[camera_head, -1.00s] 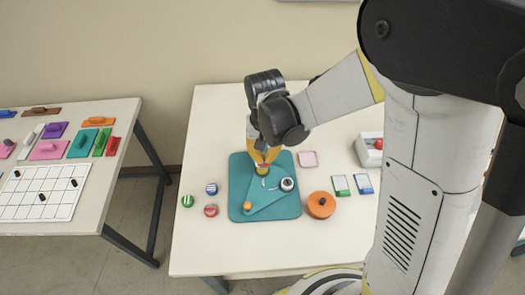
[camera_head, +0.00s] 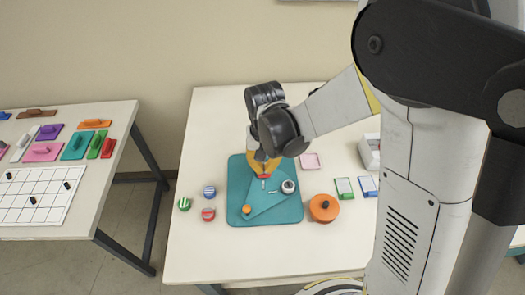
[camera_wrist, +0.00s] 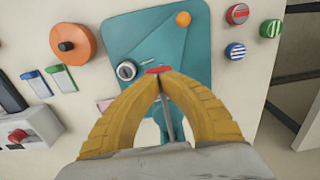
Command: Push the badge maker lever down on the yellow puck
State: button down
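The badge maker is a teal base (camera_head: 290,213) with a metal round part (camera_head: 288,187) on it; the base (camera_wrist: 185,50) and the round part (camera_wrist: 127,70) also show in the wrist view. A small orange-yellow round piece (camera_head: 246,210) sits near its front left; it also shows in the wrist view (camera_wrist: 183,19), and I take it for the yellow puck. My gripper (camera_head: 264,173) is over the base. In the wrist view its yellow fingertips (camera_wrist: 159,74) come together at a red piece (camera_wrist: 157,69). A thin metal rod (camera_wrist: 166,115) shows between the fingers. Whether they grip the red piece is unclear.
Striped green (camera_head: 184,204), blue (camera_head: 209,191) and red (camera_head: 208,214) pucks lie left of the base. An orange container with a dark knob (camera_head: 324,208) stands at its right, near green and blue cards (camera_head: 344,188). The table's front (camera_head: 240,262) is clear.

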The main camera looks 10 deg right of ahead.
jog(key=shift+f+b, duration=0.6)
jog(key=shift+f, duration=0.2)
notch_tip(320, 180, up, 11)
jog(key=p, duration=0.8)
jog(key=shift+r, duration=0.15)
dwell(0.3)
jog(key=s+d+t+b, duration=0.7)
jog(key=s+d+b, duration=0.3)
jog(key=d+b, duration=0.3)
jog(key=b, duration=0.2)
jog(key=shift+s+d+f+b, duration=0.25)
jog(key=shift+s+f+b, duration=0.05)
jog(key=shift+s+f, duration=0.1)
